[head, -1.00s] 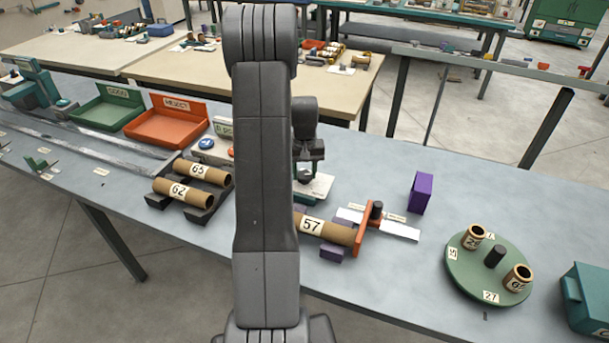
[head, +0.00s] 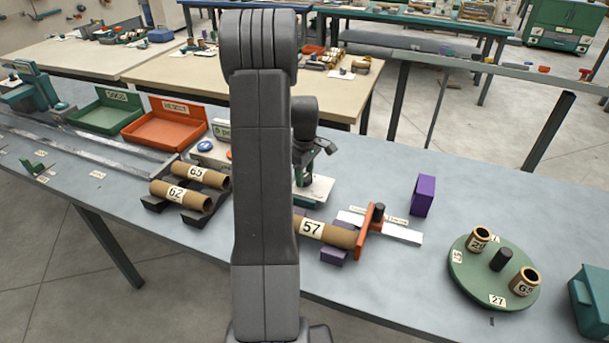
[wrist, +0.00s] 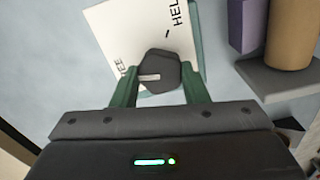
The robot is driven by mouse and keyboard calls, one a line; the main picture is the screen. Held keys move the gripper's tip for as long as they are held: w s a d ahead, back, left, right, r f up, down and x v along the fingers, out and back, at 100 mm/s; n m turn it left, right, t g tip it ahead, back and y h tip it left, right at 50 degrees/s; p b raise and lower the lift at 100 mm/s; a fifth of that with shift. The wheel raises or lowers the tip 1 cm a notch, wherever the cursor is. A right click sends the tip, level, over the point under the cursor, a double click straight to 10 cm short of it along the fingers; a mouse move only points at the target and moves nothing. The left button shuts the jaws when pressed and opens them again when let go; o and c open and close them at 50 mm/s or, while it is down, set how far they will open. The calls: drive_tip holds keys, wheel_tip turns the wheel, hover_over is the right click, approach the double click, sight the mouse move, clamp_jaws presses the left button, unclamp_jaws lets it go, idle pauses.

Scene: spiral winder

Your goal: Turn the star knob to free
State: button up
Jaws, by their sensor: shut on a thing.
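The star knob (wrist: 163,70) is dark grey with a white stripe. It stands on a white label plate (wrist: 120,32) whose visible lettering reads "HEL" at upper right and "EE" at left, both partly cut off or covered. The stripe points left, toward the "EE" side. My gripper (wrist: 160,82) is shut on the knob, with one green finger on each side of it. In the head view, the white plate (head: 322,187) shows right of my arm. The knob itself is not clear there, behind or under my gripper.
A cardboard tube marked 57 (head: 325,232) lies right of my arm, against an orange upright (head: 370,231). A purple block (head: 423,195) and a green turntable (head: 476,283) stand farther right. Tubes 62 (head: 180,195) and 65 (head: 203,175) lie left.

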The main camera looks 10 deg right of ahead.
drive_tip(key=shift+r+n, duration=0.1)
drive_tip(key=shift+n, duration=1)
drive_tip(key=o, duration=1)
drive_tip(key=shift+c, duration=0.2)
wheel_tip(320, 180, up, 14)
drive_tip(key=shift+b, duration=0.35)
wheel_tip(320, 180, down, 14)
drive_tip(key=shift+f, duration=0.1)
